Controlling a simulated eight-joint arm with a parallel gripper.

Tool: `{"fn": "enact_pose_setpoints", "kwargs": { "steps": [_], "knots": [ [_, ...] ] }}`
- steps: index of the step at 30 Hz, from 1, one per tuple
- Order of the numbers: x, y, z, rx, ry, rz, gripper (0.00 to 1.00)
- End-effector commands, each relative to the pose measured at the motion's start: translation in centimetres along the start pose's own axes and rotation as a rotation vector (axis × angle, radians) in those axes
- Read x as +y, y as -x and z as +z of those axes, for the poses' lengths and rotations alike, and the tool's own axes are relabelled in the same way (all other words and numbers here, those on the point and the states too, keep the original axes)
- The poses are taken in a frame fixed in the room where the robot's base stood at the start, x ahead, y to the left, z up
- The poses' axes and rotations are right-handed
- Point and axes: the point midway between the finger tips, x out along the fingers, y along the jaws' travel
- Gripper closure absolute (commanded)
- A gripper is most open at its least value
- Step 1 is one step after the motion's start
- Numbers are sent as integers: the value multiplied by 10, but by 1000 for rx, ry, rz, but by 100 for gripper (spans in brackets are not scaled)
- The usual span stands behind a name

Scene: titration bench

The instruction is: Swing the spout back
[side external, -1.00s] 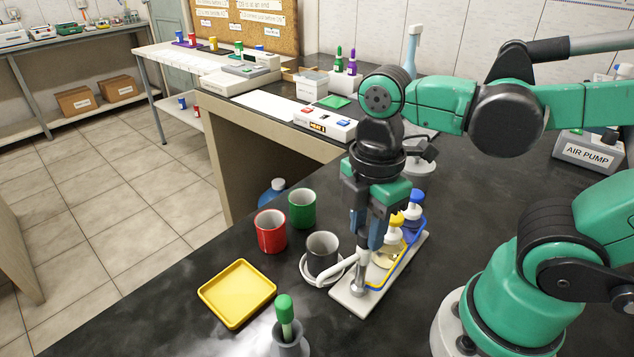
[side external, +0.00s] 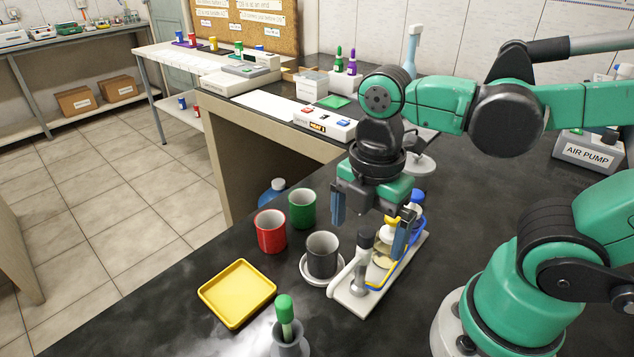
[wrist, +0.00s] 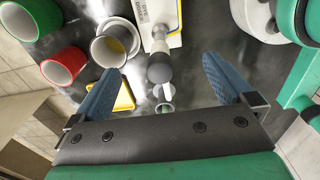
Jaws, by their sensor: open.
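The white spout (side external: 345,276) slants down to the lower left from the stand on the white base plate (side external: 352,304). It lies beside the grey mug (side external: 323,254), on its near right side; whether its tip touches the mug's saucer I cannot tell. A dark-capped upright knob (side external: 365,241) stands at the stand's end of the spout. My gripper (side external: 368,240) is open, with its fingers on either side of the knob and apart from it. In the wrist view, the knob (wrist: 160,68) shows between the spread fingers, with the grey mug (wrist: 110,48) to its left.
A yellow tray (side external: 237,293), a red mug (side external: 271,231) and a green mug (side external: 302,209) stand to the left. A green-capped tube in a holder (side external: 285,318) is at the front.

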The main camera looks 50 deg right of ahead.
Motion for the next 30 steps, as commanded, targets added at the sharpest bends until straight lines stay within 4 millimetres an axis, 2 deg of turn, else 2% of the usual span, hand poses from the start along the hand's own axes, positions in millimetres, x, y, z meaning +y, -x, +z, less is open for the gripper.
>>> {"fn": "enact_pose_setpoints", "kwargs": {
  "steps": [5,24,30],
  "knots": [
    [0,9,0,0,0,0,0],
    [0,65,0,0,0,0,0],
    [0,70,0,0,0,0,0]
  ]
}}
